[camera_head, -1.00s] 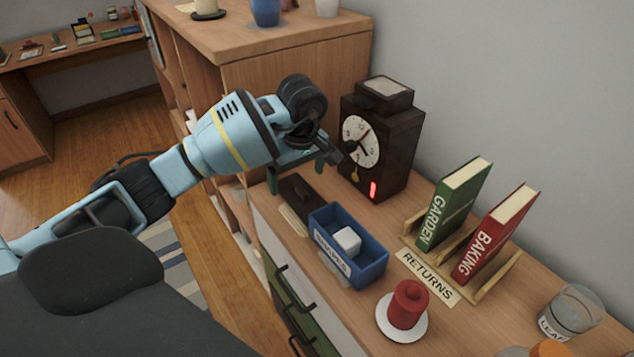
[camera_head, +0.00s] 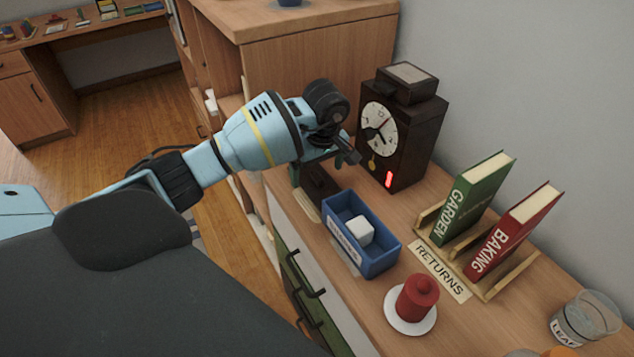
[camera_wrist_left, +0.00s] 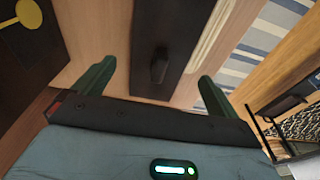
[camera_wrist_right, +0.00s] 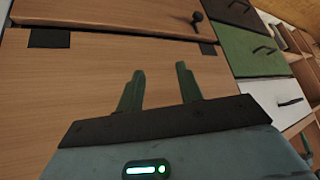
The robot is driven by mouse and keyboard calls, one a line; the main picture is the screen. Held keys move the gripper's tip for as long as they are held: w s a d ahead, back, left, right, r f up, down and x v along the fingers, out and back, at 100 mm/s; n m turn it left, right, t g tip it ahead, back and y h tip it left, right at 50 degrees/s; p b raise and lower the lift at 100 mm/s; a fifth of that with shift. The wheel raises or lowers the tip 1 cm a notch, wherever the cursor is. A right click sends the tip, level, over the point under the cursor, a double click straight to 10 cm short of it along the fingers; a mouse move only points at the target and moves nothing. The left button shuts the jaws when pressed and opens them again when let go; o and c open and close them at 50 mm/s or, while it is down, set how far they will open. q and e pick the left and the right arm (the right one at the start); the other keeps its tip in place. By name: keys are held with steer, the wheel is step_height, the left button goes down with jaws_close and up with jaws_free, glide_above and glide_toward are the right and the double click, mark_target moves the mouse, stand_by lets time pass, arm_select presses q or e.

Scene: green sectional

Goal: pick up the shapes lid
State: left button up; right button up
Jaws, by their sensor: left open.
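The shapes lid is a long dark flat piece (camera_head: 317,181) lying on the cabinet top, between the blue box and the clock. In the left wrist view the lid (camera_wrist_left: 176,35) shows a small dark knob (camera_wrist_left: 158,66) in its middle. My left gripper (camera_head: 318,170) is directly over the lid and partly hides it in the head view. Its fingers are open, one on each side of the lid, with the knob between them in the picture. Whether they touch it cannot be told. My right gripper (camera_wrist_right: 159,72) is open and empty, in front of wooden drawer fronts.
A blue box (camera_head: 378,262) with a white block (camera_head: 359,230) inside stands just in front of the lid. A dark clock (camera_head: 410,140) stands close behind. A red candle (camera_head: 417,297), a book rack with a green book (camera_head: 472,200) and a red book (camera_head: 512,232) stand nearby.

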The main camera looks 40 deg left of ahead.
mark_target(317, 175)
arm_select(q)
steer(key=shift+w+a+f, duration=0.15)
steer(key=shift+f, duration=1.1)
steer(key=shift+c, duration=0.5)
steer(key=c, duration=1)
steer(key=shift+o, duration=0.2)
steer(key=shift+r, duration=0.1)
step_height(317, 175, up, 10)
steer(key=shift+f, duration=0.1)
